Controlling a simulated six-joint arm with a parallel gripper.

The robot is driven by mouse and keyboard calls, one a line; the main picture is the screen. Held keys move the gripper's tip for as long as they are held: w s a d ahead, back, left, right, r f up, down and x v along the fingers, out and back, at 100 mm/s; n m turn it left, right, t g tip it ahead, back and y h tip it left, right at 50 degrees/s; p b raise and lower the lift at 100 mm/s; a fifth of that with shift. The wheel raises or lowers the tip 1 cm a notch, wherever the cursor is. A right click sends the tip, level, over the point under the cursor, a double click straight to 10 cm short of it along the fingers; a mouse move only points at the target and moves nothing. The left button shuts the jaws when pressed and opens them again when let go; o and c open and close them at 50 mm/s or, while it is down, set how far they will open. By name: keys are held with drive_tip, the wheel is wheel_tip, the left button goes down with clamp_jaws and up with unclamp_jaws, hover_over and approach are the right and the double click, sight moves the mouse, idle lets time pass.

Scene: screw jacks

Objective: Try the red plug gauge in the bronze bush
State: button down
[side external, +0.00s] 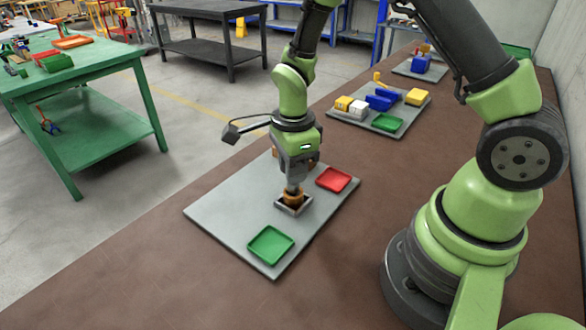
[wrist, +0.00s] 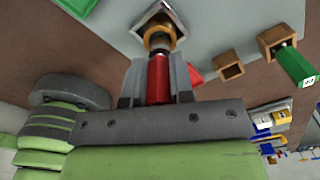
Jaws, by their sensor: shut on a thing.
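My gripper (wrist: 157,85) is shut on the red plug gauge (wrist: 158,76), with a finger on each side of its red handle. The gauge's metal end points at the bronze bush (wrist: 160,36) and overlaps its mouth; I cannot tell how deep it is inside. The bush sits in a grey square holder (wrist: 140,29). In the side view, my gripper (side external: 294,184) is straight above the bush (side external: 293,196) and its holder (side external: 297,210), pointing down. The red gauge is mostly hidden there by the fingers.
A grey board (side external: 225,212) carries a red tray (side external: 334,180) and a green tray (side external: 270,245) beside the holder. The wrist view shows a green gauge (wrist: 296,66) standing in a brown block (wrist: 272,40) and an empty brown block (wrist: 228,66). Another board with coloured blocks (side external: 378,103) lies farther back.

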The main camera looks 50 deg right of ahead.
drive_tip(key=shift+r, duration=0.3)
drive_tip(key=shift+r, duration=2)
